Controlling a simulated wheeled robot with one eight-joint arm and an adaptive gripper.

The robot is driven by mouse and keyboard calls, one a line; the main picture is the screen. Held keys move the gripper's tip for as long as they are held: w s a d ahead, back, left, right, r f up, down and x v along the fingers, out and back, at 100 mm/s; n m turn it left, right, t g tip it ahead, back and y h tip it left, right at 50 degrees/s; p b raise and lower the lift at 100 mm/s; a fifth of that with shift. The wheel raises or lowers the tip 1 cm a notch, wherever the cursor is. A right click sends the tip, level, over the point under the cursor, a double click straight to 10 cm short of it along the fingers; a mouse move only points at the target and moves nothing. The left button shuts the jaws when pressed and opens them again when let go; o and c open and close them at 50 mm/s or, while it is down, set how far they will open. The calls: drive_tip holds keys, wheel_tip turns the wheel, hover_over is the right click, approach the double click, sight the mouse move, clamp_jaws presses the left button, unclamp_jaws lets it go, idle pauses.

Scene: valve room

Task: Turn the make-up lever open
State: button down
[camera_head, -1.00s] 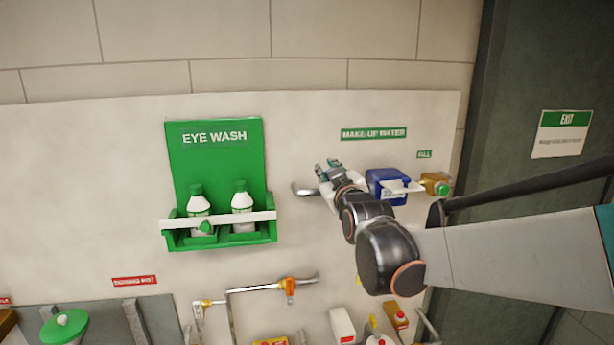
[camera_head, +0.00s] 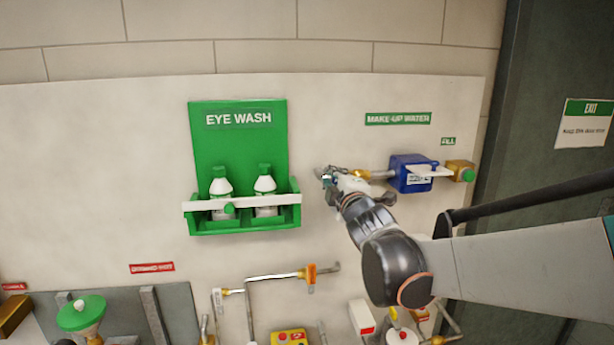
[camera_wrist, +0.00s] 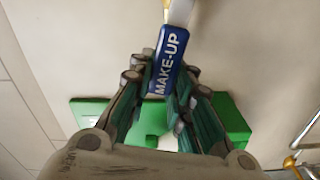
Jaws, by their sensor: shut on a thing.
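The make-up lever (camera_wrist: 172,45) shows in the wrist view as a blue handle lettered MAKE-UP, with a pale and brass stem at the top of the picture. My gripper (camera_wrist: 161,76) has its green-padded fingers on both sides of the handle and is shut on it. In the head view my gripper (camera_head: 331,177) is at the left end of the brass make-up pipe (camera_head: 374,174), below the MAKE-UP WATER sign (camera_head: 398,118). There the lever is mostly hidden by my gripper and wrist.
A blue box (camera_head: 408,175) and a brass fitting (camera_head: 460,171) sit right of my gripper. The green eye wash station (camera_head: 238,145) with two bottles is close on the left. Pipes with an orange-handled valve (camera_head: 309,277) run below.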

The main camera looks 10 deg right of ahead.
drive_tip(key=shift+s+f+n+b, duration=0.15)
drive_tip(key=shift+f+n+b, duration=0.4)
drive_tip(key=shift+f+n, duration=0.7)
drive_tip(key=shift+s, duration=0.1)
drive_tip(key=c, duration=1.5)
unclamp_jaws()
drive_tip(key=shift+c, duration=0.2)
drive_tip(key=shift+o, duration=0.4)
drive_tip(key=shift+s+r, duration=0.15)
